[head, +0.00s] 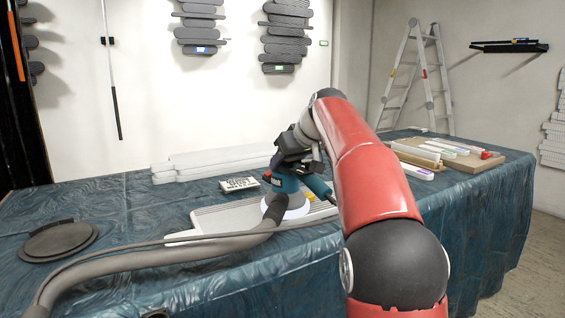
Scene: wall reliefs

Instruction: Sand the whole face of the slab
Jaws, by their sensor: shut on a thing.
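The slab (212,217) is a pale, flat panel with fine ridges, lying on the blue covered table. A teal and dark sander (285,183) with a pale round pad (287,209) stands over the slab's middle. The pad looks to be on or just above the face; I cannot tell if it touches. My gripper (290,158) is shut on the sander from above. My red arm hides the slab's right part. A thick grey hose (160,256) runs from the sander to the lower left, across the slab's near edge.
The table's blue cover (135,205) is wrinkled. A dark round disc (58,240) lies at left. Pale stacked boards (215,160) and a small printed sign (240,184) are behind the slab. A wooden board (455,160) with several blocks lies at right. A stepladder (416,80) stands behind.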

